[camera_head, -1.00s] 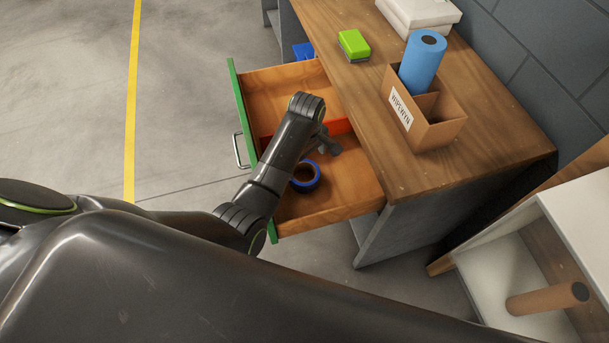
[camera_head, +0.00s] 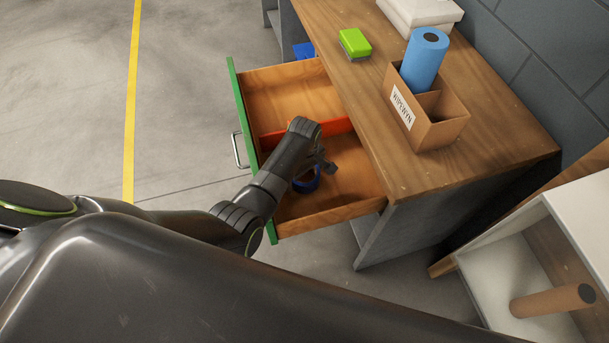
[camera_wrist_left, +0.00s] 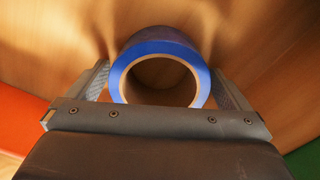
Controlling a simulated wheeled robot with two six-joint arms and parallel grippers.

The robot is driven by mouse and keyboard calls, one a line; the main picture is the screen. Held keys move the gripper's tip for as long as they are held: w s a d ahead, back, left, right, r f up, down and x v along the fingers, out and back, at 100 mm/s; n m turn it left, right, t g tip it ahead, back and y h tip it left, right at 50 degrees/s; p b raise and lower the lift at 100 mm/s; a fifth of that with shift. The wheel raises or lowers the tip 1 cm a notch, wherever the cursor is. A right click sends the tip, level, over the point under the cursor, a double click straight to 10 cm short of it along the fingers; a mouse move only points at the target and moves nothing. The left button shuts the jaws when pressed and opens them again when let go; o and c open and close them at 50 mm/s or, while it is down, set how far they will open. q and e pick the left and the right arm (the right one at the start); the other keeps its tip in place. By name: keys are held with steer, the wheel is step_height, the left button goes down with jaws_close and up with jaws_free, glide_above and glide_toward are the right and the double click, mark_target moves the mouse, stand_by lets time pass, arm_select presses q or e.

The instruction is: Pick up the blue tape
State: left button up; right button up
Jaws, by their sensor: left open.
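The blue tape (camera_head: 312,184) is a round roll inside the open drawer (camera_head: 345,205), in its near compartment. My left gripper (camera_head: 325,166) is over the roll and partly hides it in the head view. In the left wrist view the blue tape (camera_wrist_left: 152,47) shows its ring face and open core between the two fingers of my left gripper (camera_wrist_left: 163,82). The fingers are apart, one on each side of the roll. I cannot tell whether they touch it. My right gripper is not in view.
An orange divider (camera_head: 335,125) crosses the drawer beside my left gripper. The drawer's green front (camera_head: 240,120) and the wooden worktop (camera_head: 370,105) flank it. A cardboard box (camera_head: 437,128) with a blue roll (camera_head: 423,62) and a green sponge (camera_head: 354,41) stand on the worktop.

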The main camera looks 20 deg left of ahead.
arm_select(q)
steer(key=c, duration=1.1)
steer(key=shift+r, duration=0.15)
step_height(320, 180, up, 10)
steer(key=p, duration=0.1)
steer(key=shift+p, duration=0.35)
